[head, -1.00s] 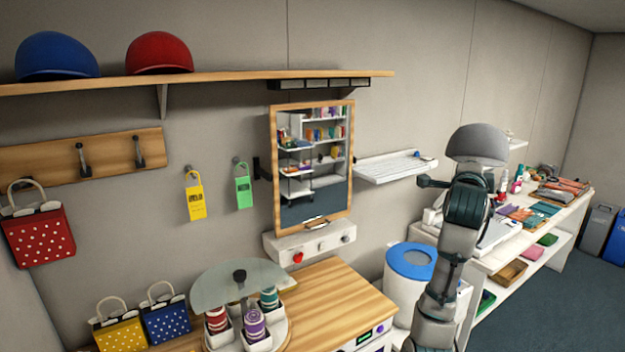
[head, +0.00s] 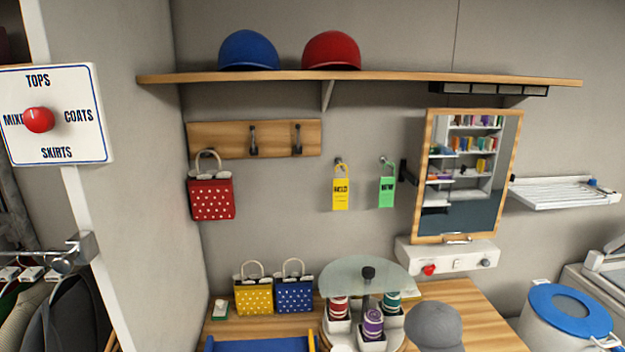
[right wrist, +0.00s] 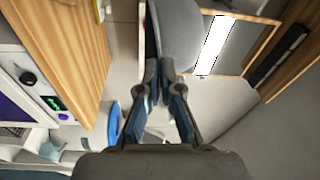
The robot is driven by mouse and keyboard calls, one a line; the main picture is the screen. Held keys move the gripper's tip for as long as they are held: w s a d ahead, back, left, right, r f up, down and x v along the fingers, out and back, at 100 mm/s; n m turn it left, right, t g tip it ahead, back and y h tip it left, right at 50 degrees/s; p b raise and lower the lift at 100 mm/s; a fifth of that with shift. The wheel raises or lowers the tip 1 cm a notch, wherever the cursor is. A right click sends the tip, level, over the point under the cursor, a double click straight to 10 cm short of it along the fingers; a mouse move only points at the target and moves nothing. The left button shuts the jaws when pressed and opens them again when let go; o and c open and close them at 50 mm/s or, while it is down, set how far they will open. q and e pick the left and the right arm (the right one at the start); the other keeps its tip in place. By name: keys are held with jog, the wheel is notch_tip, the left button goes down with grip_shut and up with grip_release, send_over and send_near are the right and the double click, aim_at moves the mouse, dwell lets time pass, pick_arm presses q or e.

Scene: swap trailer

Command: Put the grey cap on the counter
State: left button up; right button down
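The grey cap (head: 435,326) shows at the bottom edge of the head view, in front of the wooden counter (head: 470,308) and right of the round stand. In the right wrist view, my right gripper (right wrist: 159,72) is shut on the edge of the grey cap (right wrist: 180,35). The counter's wooden top (right wrist: 65,40) is at the left of that view, apart from the cap. The right gripper is out of the head view. My left gripper is in neither current view.
A glass-topped stand with spools (head: 368,272) occupies the counter's middle. Yellow (head: 253,296) and blue (head: 294,295) dotted bags stand behind it at left. A mirror (head: 465,175) hangs behind the counter. A blue-lidded bin (head: 568,310) stands at right. The counter's right part looks clear.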

jog(key=s+a+f+n+y, duration=0.3)
jog(key=s+a+f+y, duration=0.2)
jog(key=s+a+f, duration=0.3)
jog(key=a+m+h, duration=0.2)
jog(key=a+h, duration=0.2)
jog(key=a, duration=0.3)
jog(key=shift+w+f, duration=0.15)
jog(key=shift+w, duration=0.1)
jog(key=shift+d, duration=0.1)
